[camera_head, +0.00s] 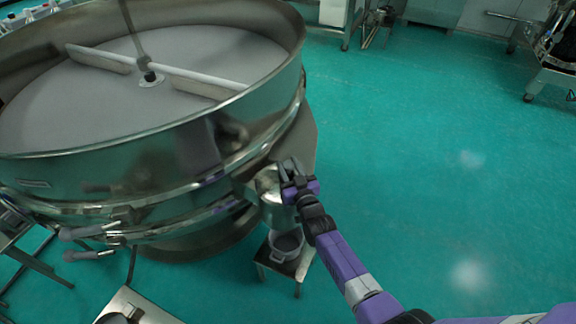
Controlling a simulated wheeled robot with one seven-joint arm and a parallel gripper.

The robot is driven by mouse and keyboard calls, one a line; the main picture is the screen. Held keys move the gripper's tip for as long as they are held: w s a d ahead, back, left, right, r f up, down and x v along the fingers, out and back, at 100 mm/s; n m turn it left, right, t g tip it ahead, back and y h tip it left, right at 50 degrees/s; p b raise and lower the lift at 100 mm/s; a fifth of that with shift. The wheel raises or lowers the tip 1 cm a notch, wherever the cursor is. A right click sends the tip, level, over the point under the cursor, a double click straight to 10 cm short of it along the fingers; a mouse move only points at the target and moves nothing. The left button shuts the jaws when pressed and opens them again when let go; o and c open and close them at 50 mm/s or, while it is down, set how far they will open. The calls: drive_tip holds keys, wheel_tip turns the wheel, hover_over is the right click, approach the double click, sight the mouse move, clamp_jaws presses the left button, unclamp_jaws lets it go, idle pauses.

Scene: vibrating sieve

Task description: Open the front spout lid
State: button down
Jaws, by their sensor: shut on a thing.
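The large round steel sieve (110,185) fills the left of the head view. Its front spout (268,191) sticks out from the right side of the drum, low on the wall. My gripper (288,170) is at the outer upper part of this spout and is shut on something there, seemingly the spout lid. The fingers and the arm hide part of the lid, so how far it is open cannot be told. My purple and black arm reaches in from the lower right.
A grey pot (285,246) stands on a small stool (296,265) under the spout. Clamp handles (90,230) stick out at the sieve's lower left. A steel surface (150,310) is at the bottom. The green floor (430,150) to the right is clear.

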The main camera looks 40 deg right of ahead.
drive_tip(key=shift+a+r+b, duration=0.1)
drive_tip(key=shift+b, duration=0.3)
drive_tip(key=b, duration=0.1)
drive_tip(key=r+n+t+b, duration=0.1)
drive_tip(key=shift+s+a+r+h+b, duration=0.2)
drive_tip(key=shift+a+h+b, duration=0.1)
drive_tip(key=s+a+r+n+t+y+b, duration=0.2)
drive_tip(key=a+r+n+t+y+b, duration=0.2)
drive_tip(key=a+n+y+b, duration=0.4)
drive_tip(key=s+a+r+n+t+y+b, duration=0.3)
drive_tip(key=a+n+y+b, duration=0.4)
drive_tip(key=n+b, duration=0.6)
drive_tip(key=shift+s+a+r+n+t+y, duration=0.45)
drive_tip(key=shift+n+y, duration=0.75)
drive_tip(key=shift+n, duration=1.2)
drive_tip(key=shift+w+d+r, duration=0.1)
drive_tip(key=shift+w, duration=0.05)
